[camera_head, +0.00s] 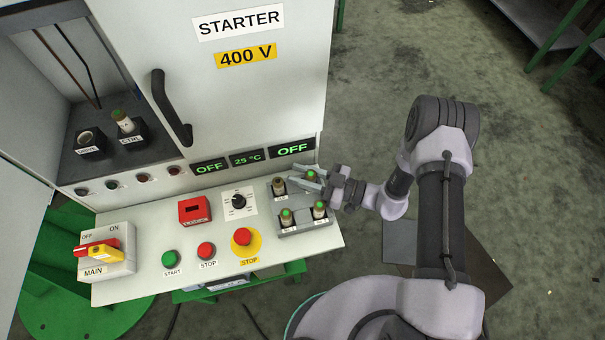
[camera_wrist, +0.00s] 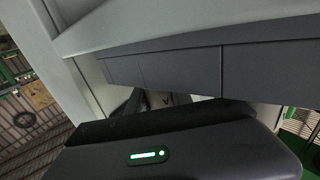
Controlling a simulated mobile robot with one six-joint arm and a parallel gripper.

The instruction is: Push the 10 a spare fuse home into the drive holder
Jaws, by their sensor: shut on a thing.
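The drive holder (camera_head: 90,142) is a black block in the open compartment at upper left, and its round socket looks empty. My gripper (camera_head: 312,180) is at the back right of the grey fuse rack (camera_head: 305,226) on the panel. It is shut on a green-topped fuse (camera_head: 311,175), which still appears to be at its place in the rack. The fuse's lower part and rating are hidden by the fingers.
Several other green-topped fuses (camera_head: 319,209) stand in the rack. The CTRL holder (camera_head: 128,133) beside the drive holder has a fuse in it. The panel has a red-and-yellow MAIN switch (camera_head: 98,250), a knob (camera_head: 239,201) and push buttons. The door handle (camera_head: 170,110) sticks out above.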

